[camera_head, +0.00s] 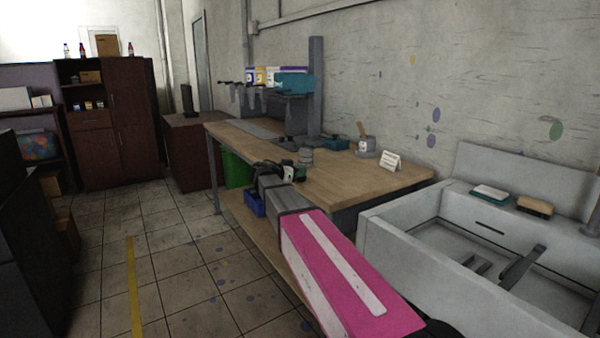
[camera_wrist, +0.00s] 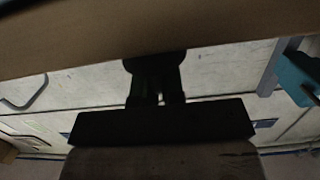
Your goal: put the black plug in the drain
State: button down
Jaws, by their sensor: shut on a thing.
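My gripper (camera_head: 272,168) is at the front edge of the wooden worktable, at the end of my pink and grey arm. In the wrist view its dark fingers (camera_wrist: 156,88) are close together on a dark rounded thing, which looks like the black plug (camera_wrist: 154,64). The plug's outline is hard to make out in the shade. The grey sink (camera_head: 385,240) is at the right of the head view, well apart from my gripper. A slanted grey bar stands inside it. I cannot make out the drain opening.
A blue bin (camera_head: 254,204) is below. Sponges (camera_head: 535,206) lie on the sink's back ledge. The tiled floor at left is clear.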

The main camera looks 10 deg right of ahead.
jog(key=c, duration=1.2)
grip_release()
